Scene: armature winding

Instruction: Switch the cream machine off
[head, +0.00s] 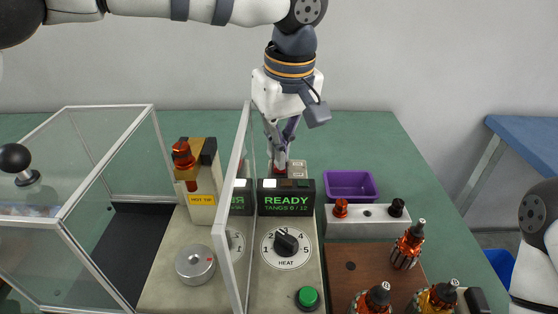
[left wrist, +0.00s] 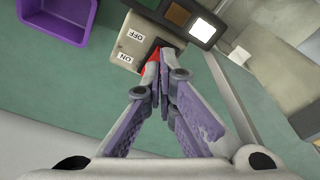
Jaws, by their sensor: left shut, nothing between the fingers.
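The cream machine (head: 170,275) stands in the middle of the table, with a display (head: 286,203) reading READY, TANGS 0 / 12, and a lit white lamp. Behind the display is a small beige switch box (head: 298,169); in the left wrist view the box (left wrist: 118,45) carries OFF and ON labels. A red switch part (left wrist: 151,72) shows beside my fingertips, partly hidden by them; its position is unclear. My left gripper (head: 280,160) points down at this box, shut and empty, its tips at or very near the red part. My right gripper is out of view.
A clear guard panel (head: 238,215) stands upright just left of the display. A glass-sided enclosure (head: 85,200) is at left. A heat dial (head: 286,244) and green button (head: 308,298) are in front. A purple bin (head: 350,185) and several armatures are at right.

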